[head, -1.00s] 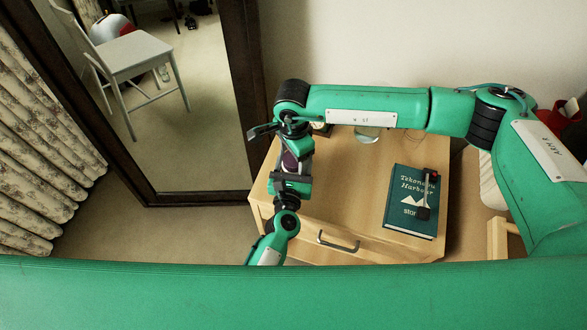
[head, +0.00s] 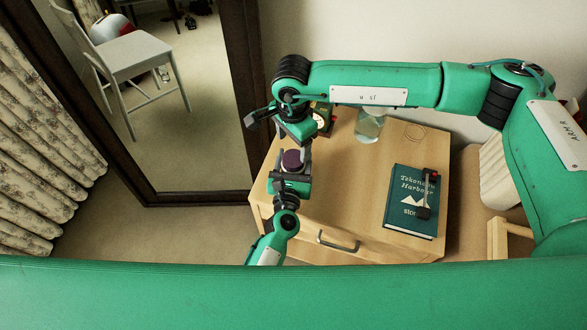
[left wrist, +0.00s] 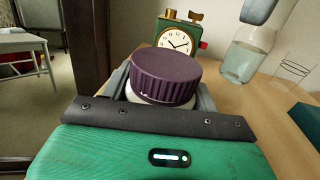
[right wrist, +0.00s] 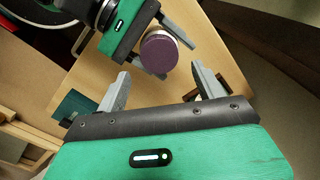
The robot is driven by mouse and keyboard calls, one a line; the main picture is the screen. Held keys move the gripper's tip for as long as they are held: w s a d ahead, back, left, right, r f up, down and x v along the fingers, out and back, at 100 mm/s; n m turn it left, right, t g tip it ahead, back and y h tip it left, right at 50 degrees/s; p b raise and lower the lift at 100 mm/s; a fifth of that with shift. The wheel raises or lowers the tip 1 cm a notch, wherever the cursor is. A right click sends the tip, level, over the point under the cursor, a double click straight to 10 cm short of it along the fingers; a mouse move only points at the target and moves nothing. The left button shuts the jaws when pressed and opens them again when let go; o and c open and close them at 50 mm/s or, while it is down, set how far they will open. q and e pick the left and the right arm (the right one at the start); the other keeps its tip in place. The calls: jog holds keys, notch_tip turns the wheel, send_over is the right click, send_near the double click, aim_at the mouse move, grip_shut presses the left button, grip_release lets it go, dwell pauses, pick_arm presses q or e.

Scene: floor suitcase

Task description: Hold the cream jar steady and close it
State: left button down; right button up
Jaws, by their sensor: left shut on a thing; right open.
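The cream jar has a ribbed purple lid (left wrist: 165,75) on top, with a strip of its white body (left wrist: 150,100) showing below. My left gripper (head: 291,172) is shut on the jar's body and holds it upright over the front left of the nightstand. The lid also shows in the head view (head: 292,160) and the right wrist view (right wrist: 158,53). The lid looks level; its thread is hidden. My right gripper (right wrist: 160,82) is open and empty, apart from the lid and above it.
The wooden nightstand (head: 345,190) carries a green clock (left wrist: 177,42), a clear glass vessel (left wrist: 245,58), a wire ring (head: 412,133) and a teal book (head: 405,210) with a black and red item (head: 428,190). A dark-framed mirror (head: 190,100) stands left. The middle nightstand top is clear.

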aim_at(293, 158)
jog(key=shift+r+n, duration=1.1)
jog(key=shift+f, duration=0.15)
jog(key=shift+f, duration=3.9)
jog(key=c, duration=1)
jog(key=shift+m, duration=1.7)
pick_arm(q)
jog(key=shift+d, duration=0.1)
pick_arm(e)
jog(key=o, duration=1.1)
